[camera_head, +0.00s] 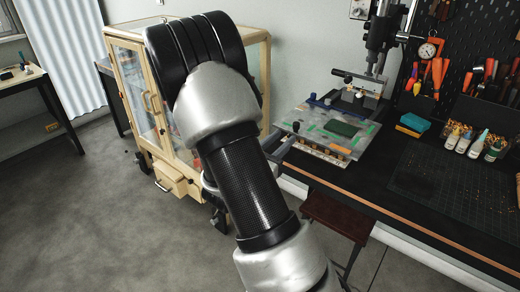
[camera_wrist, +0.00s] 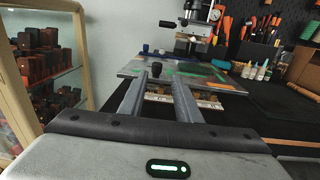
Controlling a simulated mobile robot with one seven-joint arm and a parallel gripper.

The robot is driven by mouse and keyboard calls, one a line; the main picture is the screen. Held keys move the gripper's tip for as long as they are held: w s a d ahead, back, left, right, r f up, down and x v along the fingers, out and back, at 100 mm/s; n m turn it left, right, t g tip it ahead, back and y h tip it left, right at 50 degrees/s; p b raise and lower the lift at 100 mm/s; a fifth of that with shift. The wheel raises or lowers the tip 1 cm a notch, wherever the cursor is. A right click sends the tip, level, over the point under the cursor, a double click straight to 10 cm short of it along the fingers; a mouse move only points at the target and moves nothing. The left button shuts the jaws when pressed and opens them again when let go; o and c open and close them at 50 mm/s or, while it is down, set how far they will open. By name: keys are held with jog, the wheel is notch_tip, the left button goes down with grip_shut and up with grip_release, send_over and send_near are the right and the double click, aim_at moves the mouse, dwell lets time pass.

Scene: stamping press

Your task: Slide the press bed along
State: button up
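The press bed (camera_head: 314,117) is a flat grey plate with green strips and a dark green block on it, under the stamping press (camera_head: 378,45) at the table's left end. It also shows ahead in the wrist view (camera_wrist: 130,72). A small black knob (camera_wrist: 156,69) stands at its near left corner; the head view shows it too (camera_head: 296,126). My gripper (camera_wrist: 159,77) is open, its two fingers apart and pointing at that corner. The knob shows between the fingertips, with no visible contact. In the head view my arm hides most of the gripper.
A glass cabinet (camera_head: 127,85) stands left of the table. A dark red stool (camera_head: 336,215) is under the front edge.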

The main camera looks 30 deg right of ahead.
aim_at(295, 127)
jog(key=x, duration=0.7)
jog(key=shift+w+d+f, duration=0.1)
jog(key=shift+w+f, duration=0.05)
jog(key=shift+w, duration=0.2)
jog(key=shift+w+d+t, duration=0.2)
jog(key=shift+t, duration=0.1)
jog(key=shift+c, duration=0.7)
grip_shut()
